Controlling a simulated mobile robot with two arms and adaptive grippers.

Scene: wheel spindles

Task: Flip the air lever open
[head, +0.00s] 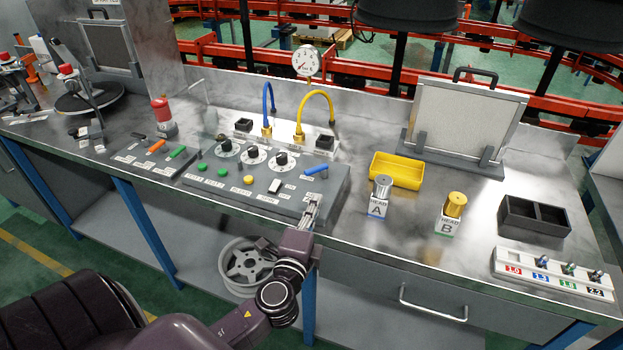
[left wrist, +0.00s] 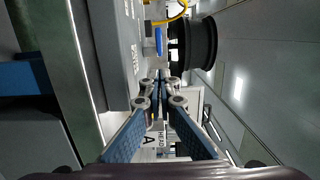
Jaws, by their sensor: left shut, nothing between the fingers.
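A blue lever (head: 316,170) lies at the right end of the grey control box (head: 340,187) in the head view. I take it for the air lever; its label is too small to read. It also shows as a blue bar (left wrist: 158,41) in the left wrist view, beyond the fingertips. My left gripper (head: 313,203) is at the box's front right corner, just in front of the lever and apart from it. In the left wrist view its fingers (left wrist: 161,78) meet at the tips and are empty. My right gripper is not in view.
The control box carries dials, buttons and a white switch (head: 275,186). Blue (head: 268,105) and yellow (head: 316,97) hoses arch behind it. To the right stand canister A (head: 379,197), canister B (head: 450,215) and a yellow tray (head: 397,170). A gauge (head: 306,60) stands behind.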

